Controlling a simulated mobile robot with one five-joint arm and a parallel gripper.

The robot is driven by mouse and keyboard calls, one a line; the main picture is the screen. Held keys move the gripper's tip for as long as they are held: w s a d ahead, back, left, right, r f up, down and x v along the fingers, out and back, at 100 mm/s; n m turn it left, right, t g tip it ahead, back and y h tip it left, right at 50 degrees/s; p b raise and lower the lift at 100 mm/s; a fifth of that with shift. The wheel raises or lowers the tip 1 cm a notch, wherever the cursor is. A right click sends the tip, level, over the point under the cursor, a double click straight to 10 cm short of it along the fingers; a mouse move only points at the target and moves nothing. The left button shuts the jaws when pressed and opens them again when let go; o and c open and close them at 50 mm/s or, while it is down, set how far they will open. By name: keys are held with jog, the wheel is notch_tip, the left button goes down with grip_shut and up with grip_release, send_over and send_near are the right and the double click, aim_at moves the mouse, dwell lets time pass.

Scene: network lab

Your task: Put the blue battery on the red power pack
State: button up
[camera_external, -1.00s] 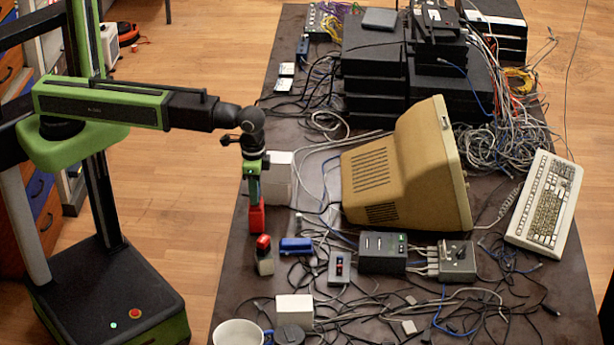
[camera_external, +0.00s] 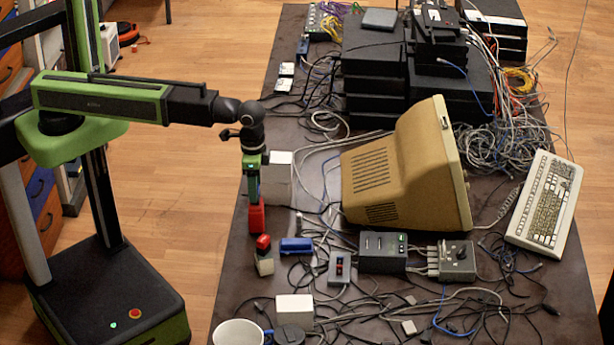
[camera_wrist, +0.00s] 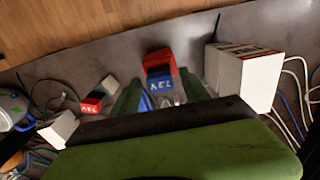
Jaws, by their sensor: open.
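The red power pack (camera_external: 257,220) stands upright on the dark table below my gripper (camera_external: 253,190). In the wrist view, the blue battery (camera_wrist: 160,84), marked with white lettering, is between my green fingers (camera_wrist: 160,95). The red power pack (camera_wrist: 159,62) shows just behind and under it. The battery appears to be on top of the pack, though their contact is partly hidden. My gripper is open, with a finger on each side of the battery. In the external view the fingers mostly hide the battery.
A white box (camera_external: 278,178) stands close behind my gripper. A beige monitor (camera_external: 400,175) is to the right. Cables and a white mug (camera_external: 238,332) occupy the front.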

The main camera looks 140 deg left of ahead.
notch_tip(320, 180, up, 10)
jog(key=p, duration=0.9)
jog(key=shift+r, duration=0.25)
jog(key=w+d+m, duration=0.1)
jog(key=d+m, duration=0.8)
jog(key=d, duration=2.7)
jog(key=shift+w, duration=0.25)
jog(key=shift+f, duration=0.1)
notch_tip(320, 180, down, 4)
jog(key=b, duration=0.3)
jog(key=shift+r, duration=0.25)
